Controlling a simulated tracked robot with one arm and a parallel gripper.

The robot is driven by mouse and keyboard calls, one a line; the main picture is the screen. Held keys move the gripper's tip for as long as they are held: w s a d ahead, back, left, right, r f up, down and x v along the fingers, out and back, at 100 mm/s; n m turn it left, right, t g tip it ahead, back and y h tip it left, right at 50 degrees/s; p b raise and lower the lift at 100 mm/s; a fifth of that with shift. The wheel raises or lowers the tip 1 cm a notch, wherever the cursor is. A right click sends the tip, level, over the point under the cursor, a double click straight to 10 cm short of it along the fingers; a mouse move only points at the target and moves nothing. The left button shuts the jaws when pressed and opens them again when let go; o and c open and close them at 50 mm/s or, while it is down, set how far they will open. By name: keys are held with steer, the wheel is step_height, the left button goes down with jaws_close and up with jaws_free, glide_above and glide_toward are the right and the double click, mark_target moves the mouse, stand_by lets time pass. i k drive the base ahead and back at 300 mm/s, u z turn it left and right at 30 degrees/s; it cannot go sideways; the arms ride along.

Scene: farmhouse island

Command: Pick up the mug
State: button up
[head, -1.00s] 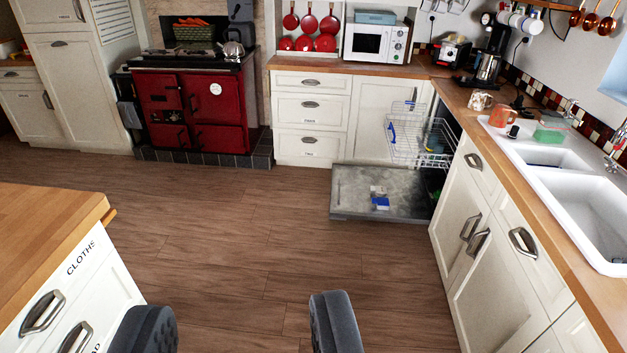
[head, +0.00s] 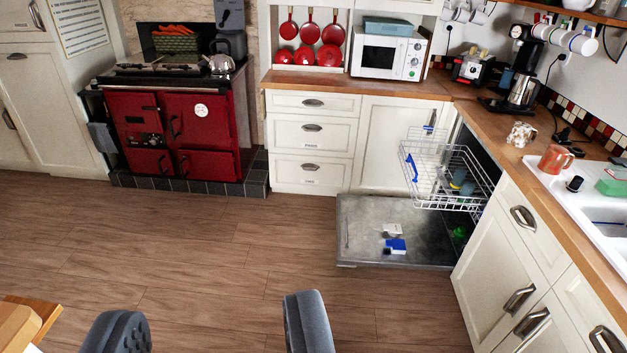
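A patterned white and brown mug (head: 521,134) stands on the wooden counter at the right, near the corner. An orange mug (head: 556,159) stands closer, on the white sink's edge. Several mugs (head: 554,35) hang under the shelf at the upper right. I cannot tell which mug the task means. My gripper (head: 212,335) is open and empty at the bottom of the view, its two dark fingers wide apart over the floor. It is far from all the mugs.
The dishwasher door (head: 362,226) is folded down over the floor, with its wire rack (head: 448,172) pulled out. A wooden island corner (head: 22,322) is at the lower left. A red stove (head: 178,128) stands at the back. The wooden floor (head: 190,260) between is clear.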

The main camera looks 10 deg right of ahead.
mark_target(519, 135)
steer(key=z, duration=0.1)
steer(key=i, duration=1.25)
steer(key=z, duration=0.5)
steer(key=i, duration=1.3)
steer(key=z, duration=0.8)
steer(key=i, duration=1.35)
steer(key=z, duration=0.35)
